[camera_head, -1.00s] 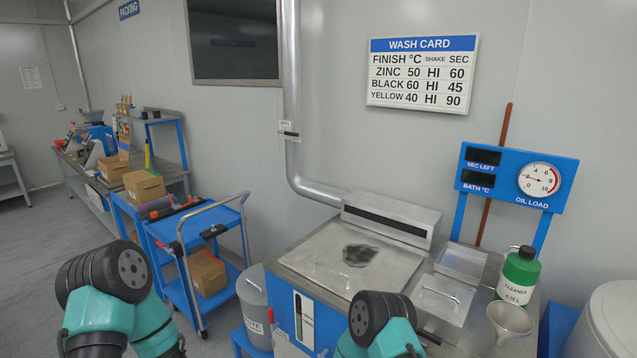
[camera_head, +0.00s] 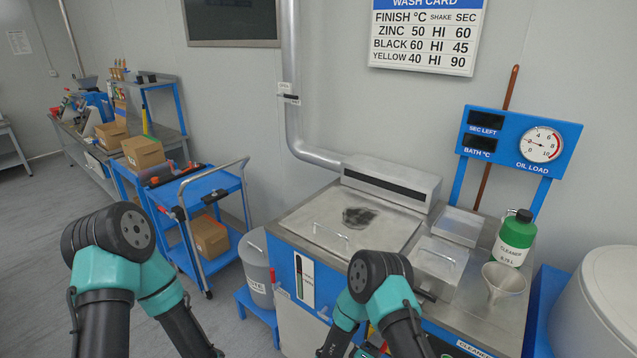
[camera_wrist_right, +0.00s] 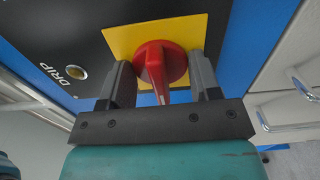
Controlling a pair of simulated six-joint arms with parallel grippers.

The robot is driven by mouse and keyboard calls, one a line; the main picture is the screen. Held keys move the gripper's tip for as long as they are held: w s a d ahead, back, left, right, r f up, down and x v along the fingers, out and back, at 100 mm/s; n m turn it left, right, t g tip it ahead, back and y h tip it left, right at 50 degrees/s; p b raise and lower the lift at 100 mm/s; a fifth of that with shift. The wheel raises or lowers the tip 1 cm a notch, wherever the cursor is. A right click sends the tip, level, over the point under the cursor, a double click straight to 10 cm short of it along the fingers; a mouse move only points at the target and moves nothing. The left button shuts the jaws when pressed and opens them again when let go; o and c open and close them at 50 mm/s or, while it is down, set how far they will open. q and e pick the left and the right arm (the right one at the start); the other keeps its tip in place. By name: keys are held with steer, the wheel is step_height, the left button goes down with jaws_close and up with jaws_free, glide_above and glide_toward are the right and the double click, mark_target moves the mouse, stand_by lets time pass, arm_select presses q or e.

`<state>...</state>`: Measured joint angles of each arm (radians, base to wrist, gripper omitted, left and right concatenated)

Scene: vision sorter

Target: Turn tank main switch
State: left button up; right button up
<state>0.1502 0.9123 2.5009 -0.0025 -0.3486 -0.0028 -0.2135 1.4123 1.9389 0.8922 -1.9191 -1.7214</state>
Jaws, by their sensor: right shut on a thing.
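The red main switch knob (camera_wrist_right: 160,66) sits on a yellow plate (camera_wrist_right: 118,38) in the right wrist view. Its pointer ridge points toward the bottom of that picture. My right gripper (camera_wrist_right: 161,72) is shut on the knob, one dark finger on each side. In the head view the wash tank (camera_head: 318,238) has a steel top and a blue front. My right arm reaches down in front of it and hides much of the panel. My left gripper is out of view; only its arm shows at the left.
A DRIP label with a round button (camera_wrist_right: 77,73) is beside the yellow plate. A funnel (camera_head: 504,280) and green cleaner bottle (camera_head: 515,236) stand on the right top. A waste bin (camera_head: 258,275) and blue cart (camera_head: 210,190) are left of the tank.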

steer(key=o, duration=0.9)
steer(key=v, duration=0.8)
stand_by(0.4)
